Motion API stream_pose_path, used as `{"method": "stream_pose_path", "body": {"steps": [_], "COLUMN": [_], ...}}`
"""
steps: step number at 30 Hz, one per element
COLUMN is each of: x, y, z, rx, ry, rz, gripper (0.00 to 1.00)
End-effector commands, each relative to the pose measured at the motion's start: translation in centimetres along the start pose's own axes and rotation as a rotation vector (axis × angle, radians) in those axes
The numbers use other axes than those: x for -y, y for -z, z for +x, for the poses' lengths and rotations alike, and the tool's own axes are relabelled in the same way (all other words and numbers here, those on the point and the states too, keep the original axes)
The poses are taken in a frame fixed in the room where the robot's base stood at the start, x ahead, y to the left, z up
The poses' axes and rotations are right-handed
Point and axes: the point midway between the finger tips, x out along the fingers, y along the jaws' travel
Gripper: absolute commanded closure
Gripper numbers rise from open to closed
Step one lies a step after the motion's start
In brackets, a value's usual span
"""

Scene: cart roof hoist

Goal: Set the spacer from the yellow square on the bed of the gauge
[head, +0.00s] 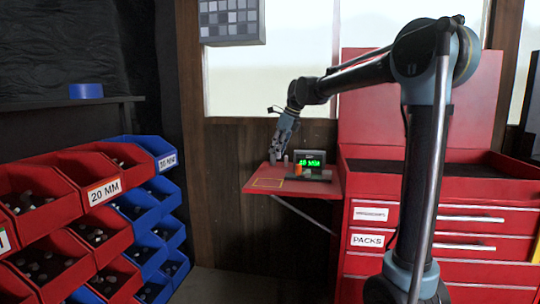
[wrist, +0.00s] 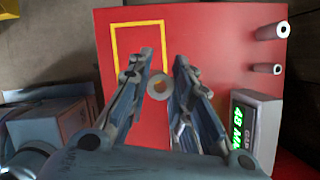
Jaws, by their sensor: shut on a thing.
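My gripper (head: 275,156) is over the red fold-out shelf. In the wrist view its two fingers (wrist: 163,62) are closed around a pale ring-shaped spacer (wrist: 158,79), seen end-on between them. How high the spacer is above the shelf is hard to tell. The yellow square (head: 268,183) is an outline on the shelf; it also shows in the wrist view (wrist: 116,45) and its visible inside is empty. The gauge (head: 310,158) stands to the right of my gripper, its green display reading 48 MM in the wrist view (wrist: 253,105). Its bed is mostly hidden there.
Two other spacers (wrist: 272,31) (wrist: 264,68) stand near the shelf's edge in the wrist view. A red tool cabinet (head: 440,215) is to the right of the shelf. Red and blue parts bins (head: 95,205) are at the left.

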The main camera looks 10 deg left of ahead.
Motion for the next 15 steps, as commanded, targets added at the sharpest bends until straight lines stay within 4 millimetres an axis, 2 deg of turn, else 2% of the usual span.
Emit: {"method": "stream_pose_path", "body": {"steps": [1,6,15], "x": [1.3,4.8,9.1], "y": [1.2,5.0,10.7], "z": [-0.5,-2.0,-4.4], "rx": [-0.002,-0.003,0.001], "ry": [0.002,0.000,-0.006], "rz": [0.008,0.010,0.007], "gripper": [1.00,1.00,1.00]}}
